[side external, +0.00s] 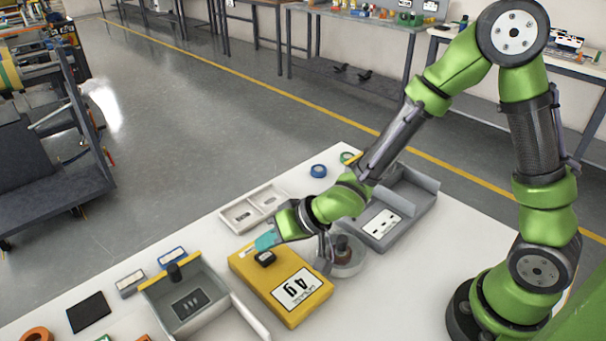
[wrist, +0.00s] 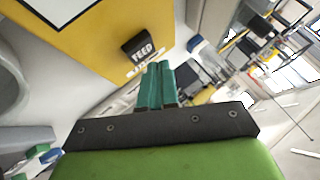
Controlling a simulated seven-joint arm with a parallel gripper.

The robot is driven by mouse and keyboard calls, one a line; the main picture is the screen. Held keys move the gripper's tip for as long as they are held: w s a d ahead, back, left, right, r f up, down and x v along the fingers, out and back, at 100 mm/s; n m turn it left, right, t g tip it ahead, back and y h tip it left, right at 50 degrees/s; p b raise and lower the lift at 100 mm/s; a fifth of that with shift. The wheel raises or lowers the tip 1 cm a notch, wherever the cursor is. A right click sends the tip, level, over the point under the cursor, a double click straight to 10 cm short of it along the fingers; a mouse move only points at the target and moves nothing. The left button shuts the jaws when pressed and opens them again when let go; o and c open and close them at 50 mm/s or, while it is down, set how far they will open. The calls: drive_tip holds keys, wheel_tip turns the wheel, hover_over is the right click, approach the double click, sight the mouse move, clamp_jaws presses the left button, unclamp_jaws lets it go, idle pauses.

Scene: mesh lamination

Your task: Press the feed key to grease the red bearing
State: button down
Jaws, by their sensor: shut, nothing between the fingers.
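The yellow dispenser box (side external: 262,283) has a white "4 g" label and lies on the white table. Its black feed key (side external: 265,257) sits on top near the far left end; the word FEED on the key (wrist: 140,48) shows in the wrist view. My gripper (side external: 267,240) has teal fingers closed together, with the tips close to the key. In the wrist view the fingertips (wrist: 160,66) appear just beside the key; I cannot tell whether they touch. A clear round dish (side external: 352,267) holding a dark reddish-brown round part (side external: 343,249) stands right of the box, partly behind my wrist.
A grey open tray (side external: 196,317) with a yellow edge and black knob stands left of the box. A grey bin (side external: 412,200) is behind the dish. A black pad (side external: 88,312) lies far left.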

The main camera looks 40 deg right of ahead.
sight(271, 255)
drive_tip(key=shift+f, duration=0.15)
idle(0.7)
drive_tip(key=shift+f, duration=0.3)
drive_tip(key=shift+f, duration=0.6)
idle(0.8)
drive_tip(key=shift+r, duration=1)
drive_tip(key=shift+r, duration=2.55)
drive_tip(key=shift+d, duration=0.1)
idle(0.4)
